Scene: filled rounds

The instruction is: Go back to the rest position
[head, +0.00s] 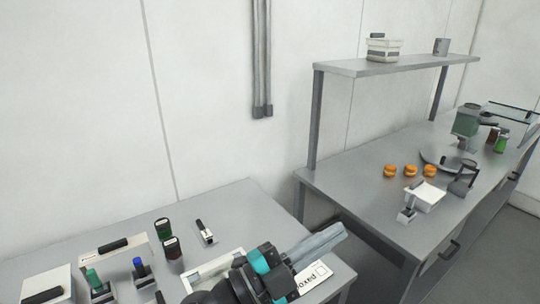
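My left gripper (343,231) shows at the bottom centre, above the right part of the near table (245,212). Its dark wrist with a teal band comes in from the bottom edge, and its grey fingers point up and to the right. The fingers overlap in this view, so I cannot tell whether they are open or shut. I see nothing clearly held. My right gripper is not in view.
Stamps, dark jars (168,247) and a white card (318,277) with partly hidden lettering are on the near table. The right bench (345,185) holds several orange items (410,171), a white dispenser (425,196) and a green machine (466,121) below a shelf (400,65).

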